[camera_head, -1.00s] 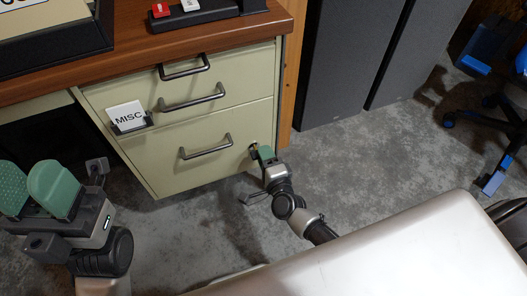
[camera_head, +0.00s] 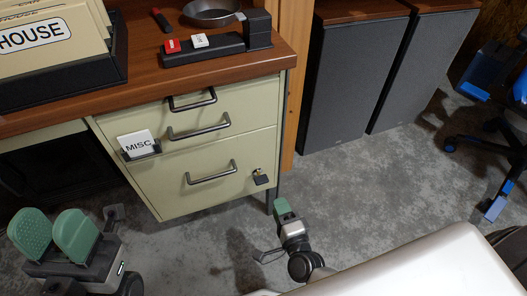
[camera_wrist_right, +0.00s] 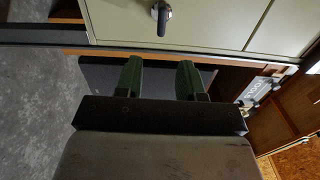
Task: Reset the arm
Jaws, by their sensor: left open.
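My right gripper (camera_head: 284,208) is low, in front of and to the right of the filing cabinet (camera_head: 160,188), apart from it. In the right wrist view its two green fingers (camera_wrist_right: 159,80) stand apart with nothing between them. A small lock with a dark piece hanging from it (camera_head: 260,177) is on the cabinet's lower drawer, up and left of this gripper; it also shows at the top of the right wrist view (camera_wrist_right: 161,13). My left gripper (camera_head: 53,232) is at the lower left, its green fingers apart and empty.
The wooden desk top (camera_head: 180,85) holds a file box (camera_head: 65,80), a black holder with red and white pieces (camera_head: 215,47) and a metal bowl (camera_head: 212,12). Grey panels (camera_head: 350,80) and a blue chair (camera_head: 495,205) stand right. Grey floor (camera_head: 370,180) is clear between.

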